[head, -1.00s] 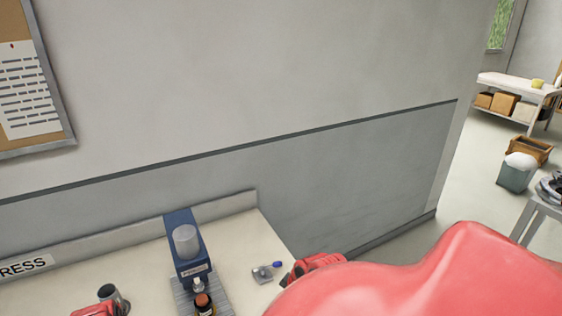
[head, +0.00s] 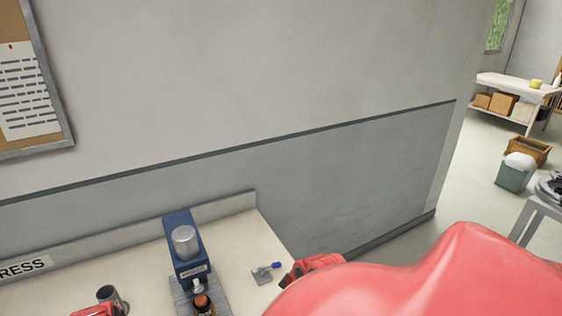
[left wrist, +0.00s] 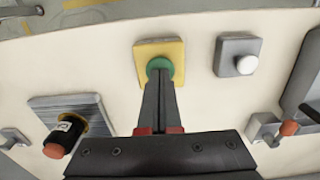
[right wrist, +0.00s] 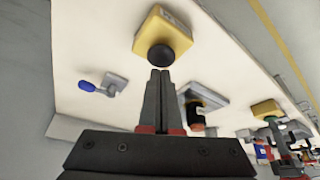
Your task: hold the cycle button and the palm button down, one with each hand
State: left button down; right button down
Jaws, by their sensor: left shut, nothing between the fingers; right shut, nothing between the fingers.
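A green round button on a yellow box (left wrist: 173,48) shows in the left wrist view. My left gripper (left wrist: 160,75) is shut and empty, its tips overlapping the green button; I cannot tell whether it is pressed in. A black round button (right wrist: 162,57) on a yellow box (right wrist: 160,27) shows in the right wrist view. My right gripper (right wrist: 160,73) is shut and empty, its tips at the black button's near edge; contact is unclear. Neither button shows clearly in the head view, where red parts of my left gripper (head: 92,311) and right gripper (head: 318,262) show.
A blue press (head: 182,235) stands on the bench, with a dark bottle with an orange-brown cap (head: 203,302) on its base. A small lever with a blue knob (head: 277,265) is on its right. A white button (left wrist: 245,65) on a grey box sits beside the green one.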

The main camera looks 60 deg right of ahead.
jog(key=shift+f, duration=1.25)
dwell(2.1)
